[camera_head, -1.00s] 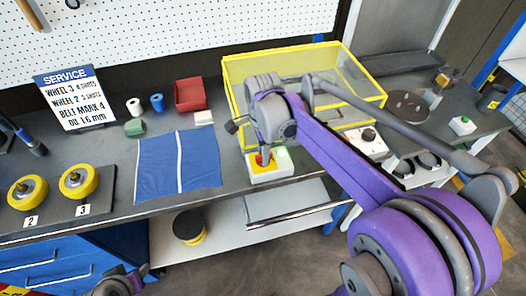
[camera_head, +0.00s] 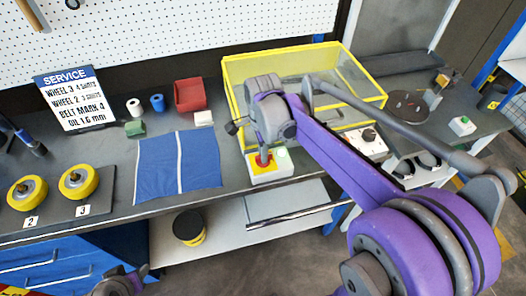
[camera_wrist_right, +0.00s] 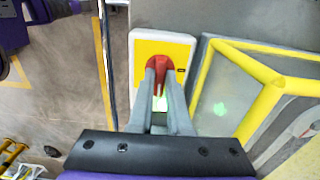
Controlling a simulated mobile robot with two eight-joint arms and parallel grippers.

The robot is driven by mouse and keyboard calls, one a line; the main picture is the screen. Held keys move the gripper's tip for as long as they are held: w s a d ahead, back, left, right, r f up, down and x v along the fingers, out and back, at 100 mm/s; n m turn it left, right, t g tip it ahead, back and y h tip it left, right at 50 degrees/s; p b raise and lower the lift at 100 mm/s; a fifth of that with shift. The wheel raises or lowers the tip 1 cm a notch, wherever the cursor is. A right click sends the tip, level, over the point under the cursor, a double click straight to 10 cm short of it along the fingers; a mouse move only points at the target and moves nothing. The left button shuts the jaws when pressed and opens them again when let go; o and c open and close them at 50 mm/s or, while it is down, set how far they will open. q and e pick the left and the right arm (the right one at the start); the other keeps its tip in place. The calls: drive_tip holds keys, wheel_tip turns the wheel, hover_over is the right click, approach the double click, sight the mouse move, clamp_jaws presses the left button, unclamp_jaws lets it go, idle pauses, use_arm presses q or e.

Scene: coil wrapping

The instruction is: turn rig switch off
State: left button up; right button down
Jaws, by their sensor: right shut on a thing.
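The rig switch is a white box with a yellow face (camera_wrist_right: 177,48) and a red knob (camera_wrist_right: 157,62). In the head view the switch box (camera_head: 271,174) sits at the bench's front edge, before the yellow-framed clear guard. My right gripper (camera_wrist_right: 157,76) is shut on the red knob, with one finger on each side. A green lamp (camera_head: 282,153) on the box looks lit; in the wrist view it shows between the fingers. A purple and grey part of my left arm (camera_head: 120,285) shows at the bottom edge; its fingers cannot be made out.
The yellow-framed guard (camera_head: 300,51) stands right behind the switch. A white box with a black knob (camera_head: 367,138) is to its right. A blue cloth (camera_head: 155,170) lies to the left, with yellow wheels (camera_head: 78,181) beyond. A second small box with a green button (camera_head: 462,125) stands far right.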

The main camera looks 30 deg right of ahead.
drive_tip(key=n, duration=0.4)
drive_tip(key=shift+n, duration=0.4)
drive_tip(key=n, duration=0.4)
drive_tip(key=shift+n+b, duration=0.3)
drive_tip(key=shift+b, duration=0.1)
drive_tip(key=n, duration=0.4)
drive_tip(key=shift+n, duration=2.2)
drive_tip(key=c, duration=0.9)
unclamp_jaws()
drive_tip(key=shift+o, duration=0.2)
